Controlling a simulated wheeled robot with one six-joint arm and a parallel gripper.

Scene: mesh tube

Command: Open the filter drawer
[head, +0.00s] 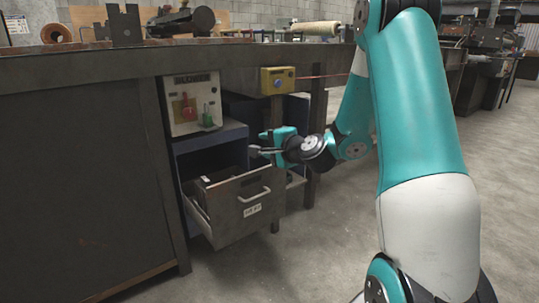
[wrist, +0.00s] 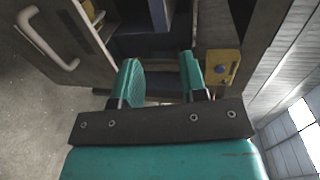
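A grey metal drawer (head: 238,208) stands pulled out from the blue cabinet under the bench, with a pale bar handle (head: 254,195) and a small white label too small to read surely. I cannot tell whether it is the filter drawer. In the wrist view, a drawer front with a pale handle (wrist: 48,42) shows at the upper left. My gripper (head: 259,146) is above and behind the drawer front, near the cabinet opening. In the wrist view my gripper (wrist: 159,64) has its green fingers apart with nothing between them. The handle is clear of the fingers.
A switch panel (head: 196,104) with red and green controls hangs above the cabinet. A yellow box with a blue button (head: 278,80) is fixed to the bench edge, close above my gripper. Behind my gripper is another partly hidden drawer or shelf (head: 296,180). The floor (head: 330,245) in front is clear.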

